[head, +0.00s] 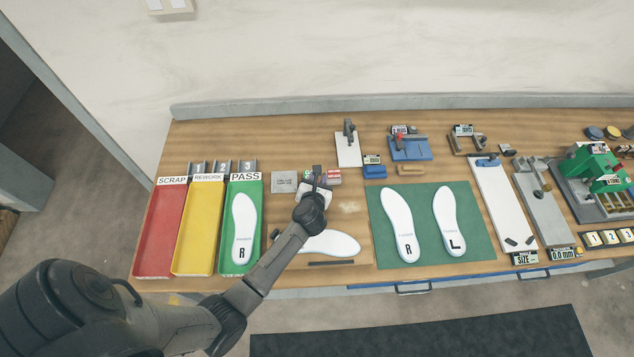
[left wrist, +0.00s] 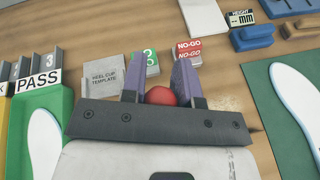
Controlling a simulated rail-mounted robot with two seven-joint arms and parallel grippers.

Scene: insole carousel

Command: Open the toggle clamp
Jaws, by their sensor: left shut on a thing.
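My left gripper (head: 318,174) is over the left-middle of the bench, beyond a white insole. In the left wrist view its two purple fingers (left wrist: 160,80) are closed on a rounded red knob (left wrist: 160,96). The rest of what the knob belongs to is hidden by the gripper, so I cannot tell whether it is the toggle clamp's handle. A blue-based fixture with a red part (head: 409,148) stands at the back, apart from the gripper. My right gripper is not in view.
A grey heel cup template block (head: 284,182) and a red NO-GO block (left wrist: 188,51) lie near the gripper. SCRAP, REWORK and PASS trays (head: 242,264) are at left. A green mat (head: 424,232) with two insoles is at right. A loose insole (head: 332,243) lies nearer the front.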

